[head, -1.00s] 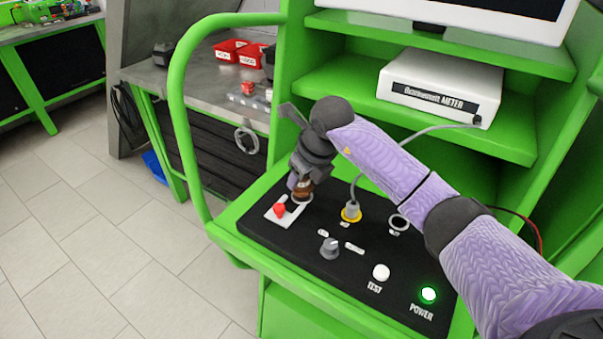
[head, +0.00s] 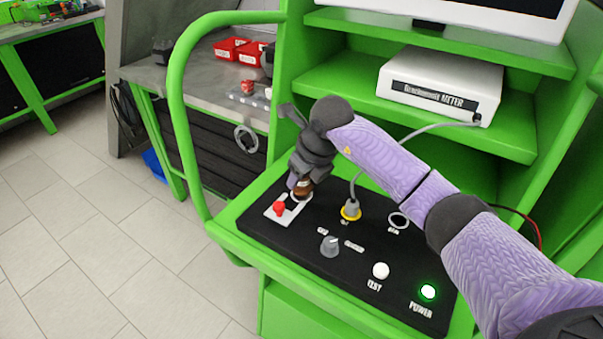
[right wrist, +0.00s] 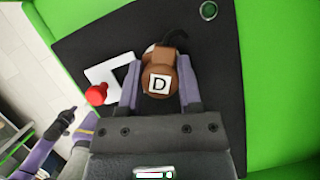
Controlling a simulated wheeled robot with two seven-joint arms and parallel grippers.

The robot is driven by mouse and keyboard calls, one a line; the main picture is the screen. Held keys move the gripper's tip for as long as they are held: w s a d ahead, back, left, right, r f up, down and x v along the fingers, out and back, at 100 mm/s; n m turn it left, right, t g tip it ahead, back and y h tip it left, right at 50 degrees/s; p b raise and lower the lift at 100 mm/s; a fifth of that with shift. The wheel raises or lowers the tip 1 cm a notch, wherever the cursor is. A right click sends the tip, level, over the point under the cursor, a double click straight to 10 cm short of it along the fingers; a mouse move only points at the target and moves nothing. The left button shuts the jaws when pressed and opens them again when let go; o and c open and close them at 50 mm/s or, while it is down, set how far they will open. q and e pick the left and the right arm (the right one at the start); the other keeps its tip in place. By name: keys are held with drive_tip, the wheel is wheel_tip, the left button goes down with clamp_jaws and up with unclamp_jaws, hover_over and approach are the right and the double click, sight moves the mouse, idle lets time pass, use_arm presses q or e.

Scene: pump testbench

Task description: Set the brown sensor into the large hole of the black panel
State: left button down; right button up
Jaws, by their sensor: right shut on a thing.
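The brown sensor (head: 303,189) is in my right gripper (head: 302,184), upright over the far left part of the black panel (head: 290,238). In the right wrist view the sensor (right wrist: 158,72) shows a white label with a D between the two purple fingers of my right gripper (right wrist: 159,85), which is shut on it. A pale-rimmed hole (head: 306,198) shows right under the sensor; how far the sensor is seated cannot be told. A purple and dark part of my left arm seems to show low on the left in the right wrist view; its jaws are unclear.
A red switch (head: 279,209) on a white plate is close beside the sensor. A grey plug (head: 351,209) with a cable, another ringed hole (head: 399,221), a grey knob (head: 330,246), a white button (head: 381,271) and a lit green button (head: 428,292) are on the panel.

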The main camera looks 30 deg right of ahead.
drive_tip(key=shift+f+b, duration=0.6)
drive_tip(key=shift+f, duration=0.35)
drive_tip(key=o, duration=1.1)
drive_tip(key=shift+c, duration=0.8)
drive_tip(key=shift+o, duration=0.9)
drive_tip(key=shift+c, duration=0.2)
